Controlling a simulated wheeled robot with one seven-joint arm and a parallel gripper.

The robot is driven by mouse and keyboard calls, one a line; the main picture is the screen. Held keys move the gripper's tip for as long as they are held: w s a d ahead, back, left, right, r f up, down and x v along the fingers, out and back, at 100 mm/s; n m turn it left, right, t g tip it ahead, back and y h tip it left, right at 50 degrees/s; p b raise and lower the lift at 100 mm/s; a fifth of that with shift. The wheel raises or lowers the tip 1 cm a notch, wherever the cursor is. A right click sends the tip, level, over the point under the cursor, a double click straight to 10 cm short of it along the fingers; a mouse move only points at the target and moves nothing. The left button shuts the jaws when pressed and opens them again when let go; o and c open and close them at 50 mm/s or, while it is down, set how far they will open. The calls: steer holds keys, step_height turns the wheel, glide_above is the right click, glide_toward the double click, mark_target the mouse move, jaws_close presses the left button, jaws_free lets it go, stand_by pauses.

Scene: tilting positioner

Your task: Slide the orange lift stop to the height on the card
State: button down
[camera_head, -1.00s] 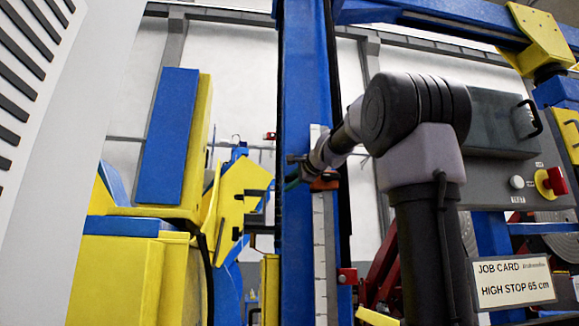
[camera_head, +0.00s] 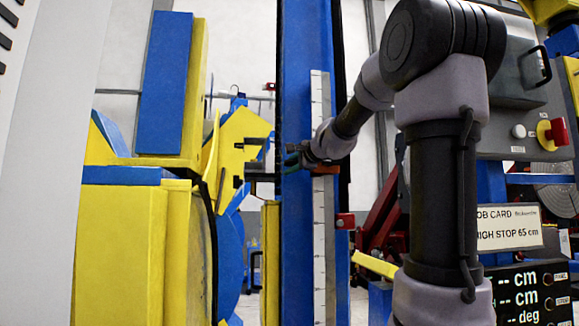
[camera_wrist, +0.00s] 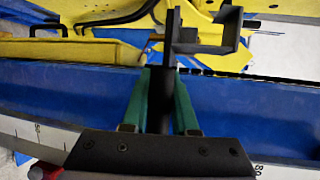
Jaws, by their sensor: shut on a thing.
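The job card (camera_head: 508,228), partly covered by my arm, reads high stop 65 cm. The scale figures beside the stop are too small to read.
A red block (camera_head: 345,220) sits lower on the column, beside the scale. A black bracket (camera_head: 258,170) projects left of the column near my gripper. Yellow and blue machine bodies (camera_head: 135,250) stand at left. A control box with a red knob (camera_head: 553,132) is at right.

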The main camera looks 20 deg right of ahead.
steer(key=c, duration=0.7)
jaws_free()
steer(key=v, duration=1.1)
steer(key=shift+w, duration=0.1)
steer(key=s+a+f+n+g, duration=0.3)
steer(key=s+f, duration=0.3)
steer(key=f, duration=0.3)
steer(key=s+a+f+n+g, duration=0.3)
steer(key=s+f+n, duration=0.2)
steer(key=f, duration=0.4)
steer(key=s+a+f+n+g+h, duration=0.1)
steer(key=s+a+f+n+g, duration=0.1)
steer(key=s+f, duration=0.6)
steer(key=shift+a+f+n+g, duration=0.25)
steer(key=shift+a+n, duration=0.2)
steer(key=shift+n, duration=0.2)
steer(key=shift+a+f+n+g, duration=0.15)
steer(key=shift+a+f+n, duration=0.1)
steer(key=shift+a+n, duration=0.3)
